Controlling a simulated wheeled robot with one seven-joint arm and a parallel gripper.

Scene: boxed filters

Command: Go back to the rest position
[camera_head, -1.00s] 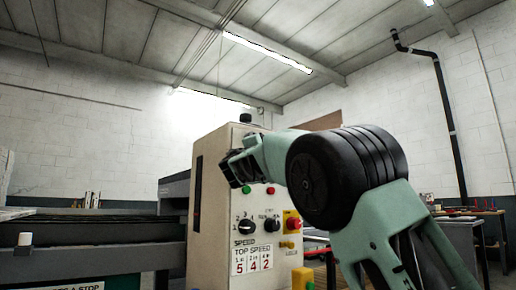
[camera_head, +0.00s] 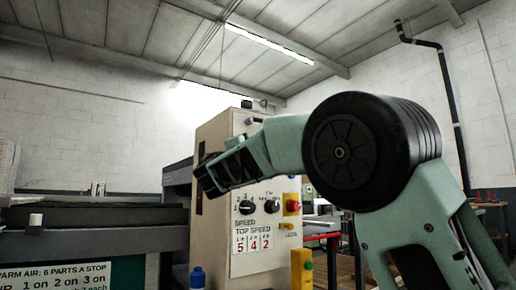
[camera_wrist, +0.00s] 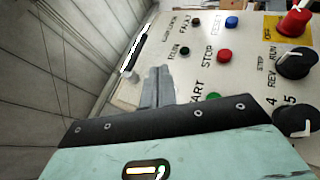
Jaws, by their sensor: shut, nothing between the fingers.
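My gripper (camera_head: 208,181) is shut and empty. In the head view it points left and overlaps the left front edge of a beige control box (camera_head: 262,258). In the wrist view its two grey fingers (camera_wrist: 157,86) lie together in front of the box's panel (camera_wrist: 180,45). That panel carries a red stop button (camera_wrist: 224,56), a blue reset button (camera_wrist: 232,22) and a partly hidden green start button (camera_wrist: 213,97). I cannot tell the exact gap between fingertips and panel. My arm hides the upper part of the panel in the head view.
A red knob (camera_head: 292,205) and black dials (camera_head: 246,207) sit on the panel below my arm. A yellow post (camera_head: 302,268) and a blue bottle (camera_head: 197,277) stand low in front. A dark conveyor (camera_head: 90,240) runs left. A bench (camera_head: 488,208) stands far right.

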